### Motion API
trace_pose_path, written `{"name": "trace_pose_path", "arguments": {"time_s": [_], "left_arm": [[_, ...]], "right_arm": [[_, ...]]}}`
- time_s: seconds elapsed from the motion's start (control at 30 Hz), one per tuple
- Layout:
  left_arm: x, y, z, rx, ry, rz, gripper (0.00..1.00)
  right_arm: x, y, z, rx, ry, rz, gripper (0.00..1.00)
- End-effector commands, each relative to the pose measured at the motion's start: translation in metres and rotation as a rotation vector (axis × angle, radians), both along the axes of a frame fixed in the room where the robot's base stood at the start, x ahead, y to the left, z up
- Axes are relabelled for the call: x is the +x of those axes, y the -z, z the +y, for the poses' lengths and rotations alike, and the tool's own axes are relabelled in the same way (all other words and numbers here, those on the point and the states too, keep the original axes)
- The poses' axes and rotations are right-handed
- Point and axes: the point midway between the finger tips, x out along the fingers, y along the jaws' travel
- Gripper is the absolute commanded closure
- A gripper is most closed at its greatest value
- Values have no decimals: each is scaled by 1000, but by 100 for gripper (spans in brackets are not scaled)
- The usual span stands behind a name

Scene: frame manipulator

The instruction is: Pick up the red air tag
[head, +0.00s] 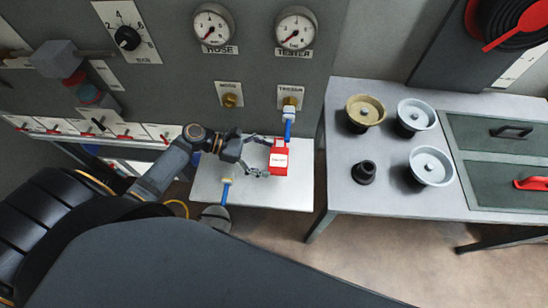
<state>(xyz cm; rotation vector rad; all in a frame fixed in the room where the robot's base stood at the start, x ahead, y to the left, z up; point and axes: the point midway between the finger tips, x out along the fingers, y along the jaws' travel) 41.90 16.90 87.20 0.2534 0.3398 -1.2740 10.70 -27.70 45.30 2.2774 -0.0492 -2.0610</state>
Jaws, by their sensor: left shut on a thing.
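The red air tag (279,158) is a small red block with a white label on its face. It shows near the middle of the head view, over the right part of a light metal shelf (299,194). My left gripper (268,157) comes in from the left and is shut on the tag, with its fingers along the tag's left side. A blue connector (287,130) on the panel fitting hangs just above the tag; I cannot tell whether they touch. My right gripper is not in view.
A grey panel with hose and tester gauges (296,30) stands behind the shelf. To the right, a metal table (390,190) holds several round fittings. A gap separates shelf and table.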

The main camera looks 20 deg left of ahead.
Motion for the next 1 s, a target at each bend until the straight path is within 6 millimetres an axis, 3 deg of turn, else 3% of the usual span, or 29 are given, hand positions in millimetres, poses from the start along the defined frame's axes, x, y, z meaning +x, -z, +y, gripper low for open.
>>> {"name": "trace_pose_path", "arguments": {"time_s": [0.07,0.2,0.43,0.6,0.9,1.0], "left_arm": [[-19,-24,9,10,9,3,34],[-51,-40,24,7,6,9,34],[-85,-61,41,1,1,6,34],[-95,-62,46,0,0,1,34],[-96,-61,47,-1,-1,-1,34],[-96,-60,47,-1,-1,-1,34]], "right_arm": [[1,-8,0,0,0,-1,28],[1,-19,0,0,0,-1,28],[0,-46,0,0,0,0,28],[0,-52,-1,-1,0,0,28],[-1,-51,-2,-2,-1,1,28],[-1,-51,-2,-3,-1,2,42]]}}
